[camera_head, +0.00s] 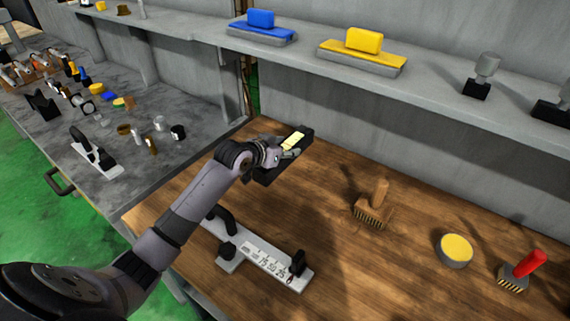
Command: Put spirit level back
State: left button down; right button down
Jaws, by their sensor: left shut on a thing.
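The spirit level (304,133) looks like a dark block with a pale yellow strip on top. It is at the back left of the wooden bench, near the wall. My left gripper (287,153) reaches in from the left and is shut on it. The gripper and wrist hide part of its near side. I cannot tell whether the level touches the bench or is a little above it. My right gripper is not in view.
A wooden-handled brush (373,205), a yellow-topped round tin (454,249) and a red-handled brush (522,270) stand right. The shelf (420,82) above holds blue (261,24) and yellow (363,47) blocks. A grey bench (190,105) holds several small tools.

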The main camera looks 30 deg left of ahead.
pick_arm(q)
jog(key=shift+f, duration=3)
jog(key=c, duration=0.9)
grip_release()
jog(key=shift+f, duration=0.2)
jog(key=shift+c, duration=0.2)
jog(key=shift+s+r, duration=0.1)
jog(key=v, duration=0.7)
jog(key=shift+s, duration=0.25)
jog(key=shift+r, duration=0.1)
